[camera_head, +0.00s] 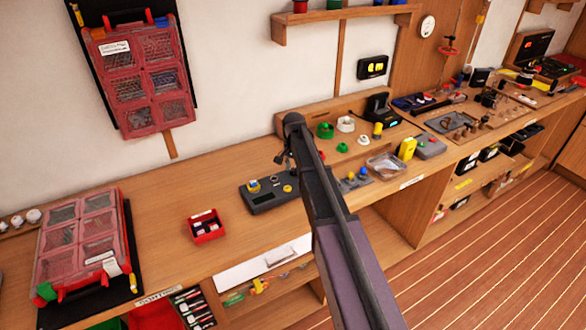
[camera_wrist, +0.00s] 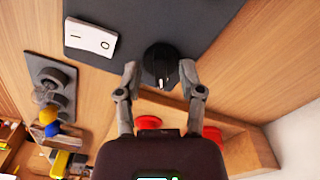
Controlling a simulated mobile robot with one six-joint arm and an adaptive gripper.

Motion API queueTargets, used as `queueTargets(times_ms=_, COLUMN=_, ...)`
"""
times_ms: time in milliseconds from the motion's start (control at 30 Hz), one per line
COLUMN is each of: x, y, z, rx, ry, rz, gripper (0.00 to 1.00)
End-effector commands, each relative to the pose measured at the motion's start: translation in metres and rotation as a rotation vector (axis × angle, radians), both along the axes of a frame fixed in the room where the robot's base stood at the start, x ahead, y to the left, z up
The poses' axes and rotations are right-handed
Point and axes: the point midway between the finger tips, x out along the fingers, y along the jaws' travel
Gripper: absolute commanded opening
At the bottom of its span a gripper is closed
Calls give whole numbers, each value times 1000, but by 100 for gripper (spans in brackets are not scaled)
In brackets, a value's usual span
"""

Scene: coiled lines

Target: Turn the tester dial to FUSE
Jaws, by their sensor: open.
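In the wrist view a round black dial (camera_wrist: 162,63) with a pale pointer mark sits on a dark grey panel (camera_wrist: 200,20). A white switch plate marked I and O (camera_wrist: 90,38) is on the same panel. My gripper (camera_wrist: 160,76) is open, with one finger on each side of the dial. I cannot tell whether the fingers touch it. No FUSE lettering is readable. In the head view my gripper (camera_head: 281,160) is small and partly hidden by my arm, above the bench near a dark grey box (camera_head: 266,201).
In the head view a small red bin (camera_head: 205,227) stands left of the dark box. Green and white rings, a yellow block (camera_head: 407,148) and a clear tray (camera_head: 385,166) lie to the right.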

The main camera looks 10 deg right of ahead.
Motion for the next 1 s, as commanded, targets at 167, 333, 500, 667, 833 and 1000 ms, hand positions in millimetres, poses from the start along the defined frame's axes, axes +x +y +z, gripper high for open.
queueTargets(times_ms=167, x=0, y=0, z=0, rx=0, ry=0, rz=0, gripper=14)
queueTargets(times_ms=333, x=0, y=0, z=0, rx=0, ry=0, rz=0, gripper=0)
queueTargets(times_ms=500, x=0, y=0, z=0, rx=0, ry=0, rz=3, gripper=0)
queueTargets(times_ms=667, x=0, y=0, z=0, rx=0, ry=0, rz=26, gripper=0)
queueTargets(times_ms=833, x=0, y=0, z=0, rx=0, ry=0, rz=83, gripper=0)
queueTargets(times_ms=1000, x=0, y=1, z=0, rx=-1, ry=1, rz=184, gripper=0)
